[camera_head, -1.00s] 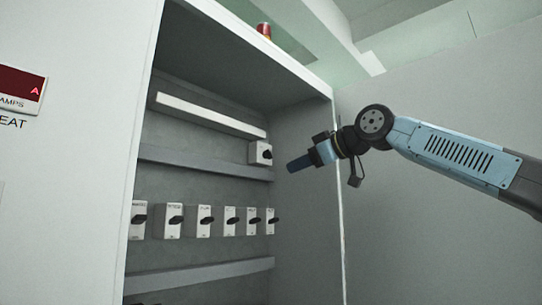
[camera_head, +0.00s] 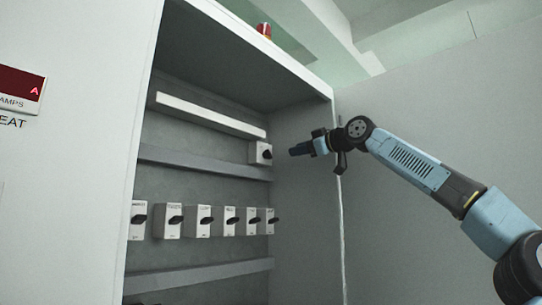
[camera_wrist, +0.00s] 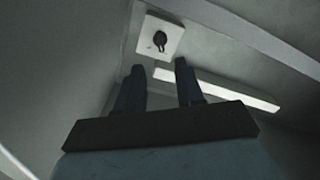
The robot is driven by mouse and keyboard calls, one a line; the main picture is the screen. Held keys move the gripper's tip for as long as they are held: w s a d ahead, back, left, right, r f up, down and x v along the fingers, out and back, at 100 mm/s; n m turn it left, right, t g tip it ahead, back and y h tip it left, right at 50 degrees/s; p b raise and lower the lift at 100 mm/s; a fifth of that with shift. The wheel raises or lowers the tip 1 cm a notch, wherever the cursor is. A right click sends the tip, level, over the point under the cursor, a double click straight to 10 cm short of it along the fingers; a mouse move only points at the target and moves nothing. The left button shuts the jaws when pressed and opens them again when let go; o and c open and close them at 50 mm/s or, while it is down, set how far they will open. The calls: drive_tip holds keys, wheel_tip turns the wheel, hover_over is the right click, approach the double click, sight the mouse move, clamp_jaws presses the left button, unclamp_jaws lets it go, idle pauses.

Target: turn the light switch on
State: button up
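A single white switch box with a black rotary knob (camera_head: 261,153) is on the upper right of the cabinet's back panel. In the wrist view the same switch (camera_wrist: 160,40) lies just beyond my fingertips, with its dark knob facing me. My gripper (camera_head: 296,150) is to the right of this switch in the head view, its fingers pointing left toward it, apart from it. In the wrist view my gripper (camera_wrist: 158,70) has its two fingers spread with nothing between them. No label is readable on this switch.
Several similar switches (camera_head: 203,221) form a row lower in the open cabinet (camera_head: 147,110). A white light bar (camera_head: 208,115) runs above the single switch, and grey rails (camera_head: 200,163) cross the panel. The cabinet's right side wall (camera_head: 305,210) is close below my gripper.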

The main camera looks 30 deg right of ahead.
sight(271, 155)
drive_tip(key=x, duration=1.1)
